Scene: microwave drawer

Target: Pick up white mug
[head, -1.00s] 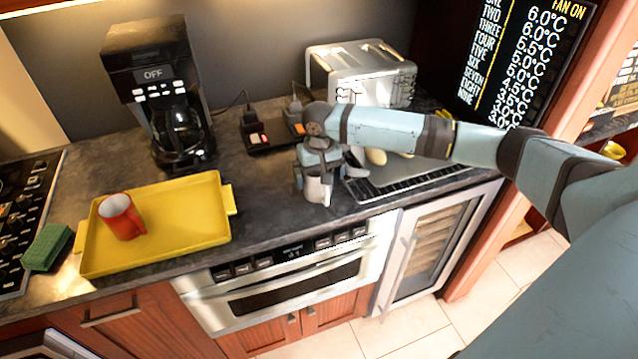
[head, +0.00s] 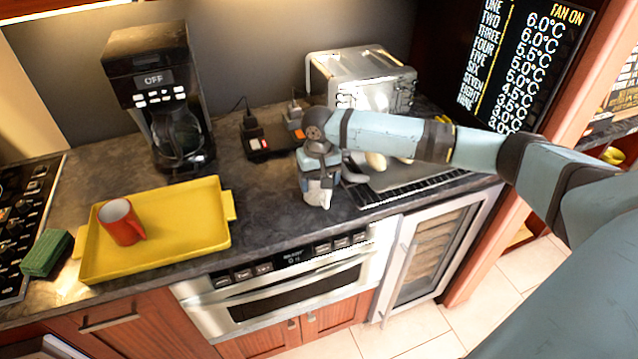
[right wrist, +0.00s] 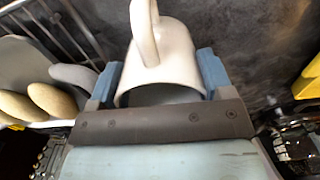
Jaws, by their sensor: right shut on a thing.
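The white mug (head: 317,197) is at the counter's front part, right of the yellow tray, mostly hidden by my right gripper (head: 319,182) in the head view. In the right wrist view the mug (right wrist: 165,62) sits between the two blue fingers of my right gripper (right wrist: 158,85), with its handle pointing toward the top. The right gripper is shut on the mug. I cannot tell whether the mug touches the counter. My left gripper is not in view.
A yellow tray (head: 190,235) holds a red mug (head: 121,222). A coffee maker (head: 160,95) and a toaster (head: 362,75) stand at the back. A dish rack (head: 432,185) with pale items is right of the gripper. A green sponge (head: 47,253) lies left of the tray.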

